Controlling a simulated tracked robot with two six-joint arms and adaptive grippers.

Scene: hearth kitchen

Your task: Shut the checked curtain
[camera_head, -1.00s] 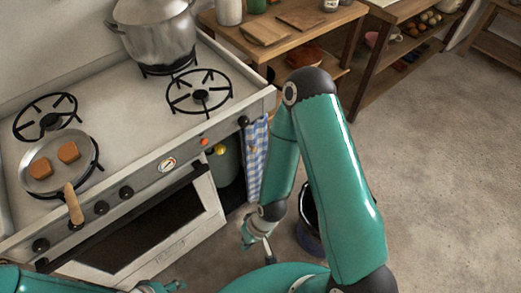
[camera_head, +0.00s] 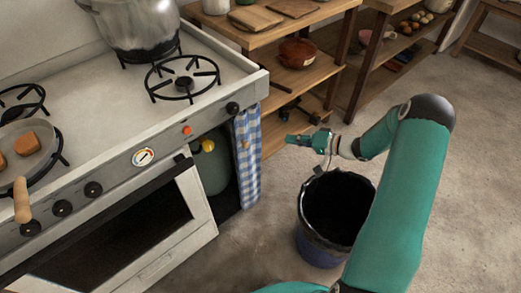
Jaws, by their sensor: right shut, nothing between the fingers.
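The blue-and-white checked curtain (camera_head: 247,157) hangs bunched at the right side of the stove's lower opening. The opening stands uncovered and shows a green gas cylinder (camera_head: 212,168) with a yellow top inside. My right gripper (camera_head: 290,139) is shut and empty. In the picture it lies to the right of the curtain, apart from it, with its fingertips pointing left. My left gripper is not in view.
A dark bucket (camera_head: 308,246) stands on the floor below my right gripper. The stove's oven door (camera_head: 192,215) is left of the opening. A wooden shelf (camera_head: 325,68) with a reddish-brown pot (camera_head: 297,54) stands behind. The floor at right is clear.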

